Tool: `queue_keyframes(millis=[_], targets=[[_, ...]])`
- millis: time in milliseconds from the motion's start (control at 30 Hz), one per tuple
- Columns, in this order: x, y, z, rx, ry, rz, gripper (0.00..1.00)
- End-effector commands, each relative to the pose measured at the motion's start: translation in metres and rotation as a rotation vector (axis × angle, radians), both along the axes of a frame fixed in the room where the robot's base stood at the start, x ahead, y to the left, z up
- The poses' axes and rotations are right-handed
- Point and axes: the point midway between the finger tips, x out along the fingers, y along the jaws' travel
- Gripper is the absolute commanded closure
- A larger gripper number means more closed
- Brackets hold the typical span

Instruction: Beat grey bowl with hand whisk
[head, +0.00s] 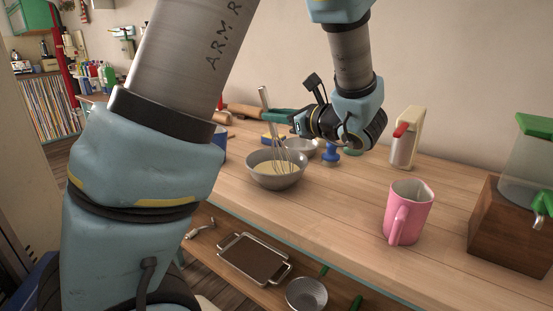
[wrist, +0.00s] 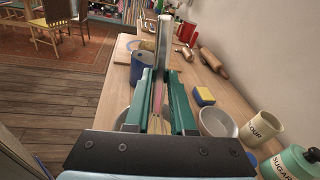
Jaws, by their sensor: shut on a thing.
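The grey bowl (head: 276,173) stands on the wooden counter with pale yellow batter in it. The hand whisk (head: 265,98) is nearly upright, slightly tilted, with its wires down in the bowl. My gripper (head: 272,114) is shut on the whisk's handle above the bowl. In the wrist view the metal handle (wrist: 163,40) rises between the green fingers of my gripper (wrist: 157,88). The fingers and mount hide most of the bowl there.
A second, smaller grey bowl (wrist: 218,123) stands close by, near a yellow-blue sponge (wrist: 204,96). A blue pot (wrist: 142,66), rolling pin (wrist: 214,63) and flour jar (wrist: 264,126) are around. A pink jug (head: 408,212) stands right; counter between is clear.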

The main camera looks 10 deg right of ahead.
Motion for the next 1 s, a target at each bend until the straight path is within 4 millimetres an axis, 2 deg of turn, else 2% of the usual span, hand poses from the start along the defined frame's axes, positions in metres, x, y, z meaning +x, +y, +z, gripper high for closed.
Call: queue_keyframes(millis=[200, 333, 533, 1000], targets=[[0.019, -0.019, 0.001, 0.001, -0.001, 0.001, 1.0], [0.027, -0.017, 0.0, 0.0, 0.0, 0.002, 1.0], [0.05, -0.012, 0.0, 0.0, -0.001, 0.002, 1.0], [0.029, 0.011, 0.0, 0.0, 0.0, 0.001, 1.0]])
